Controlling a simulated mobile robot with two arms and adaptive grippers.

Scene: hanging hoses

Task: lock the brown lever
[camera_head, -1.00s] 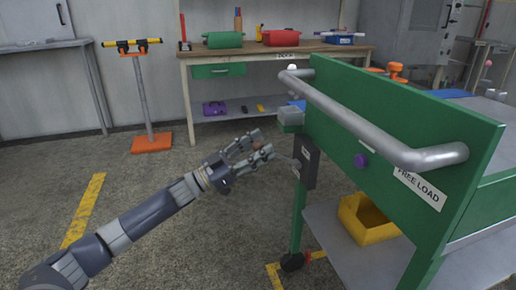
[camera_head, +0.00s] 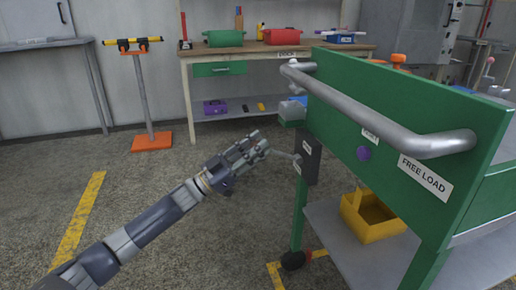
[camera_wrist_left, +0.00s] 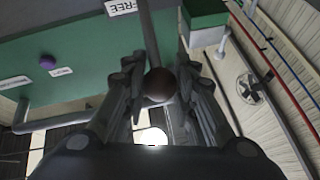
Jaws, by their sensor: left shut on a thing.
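The brown lever shows in the wrist view as a dark brown ball knob (camera_wrist_left: 160,84) on a thin grey rod. In the head view its rod (camera_head: 283,155) sticks out to the left from a dark box (camera_head: 309,160) on the end of the green cart (camera_head: 350,110). My left gripper (camera_head: 262,145) is shut on the knob; its fingers (camera_wrist_left: 160,92) lie on both sides of it in the wrist view. The fingers hide the knob in the head view. My right gripper is not in view.
The cart has a grey push bar (camera_head: 370,118), a purple knob (camera_head: 364,153) and a yellow bin (camera_head: 372,215) on its lower shelf. A workbench (camera_head: 270,52) stands behind, with an orange-based stand (camera_head: 152,142) to its left. The floor around my left arm is clear.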

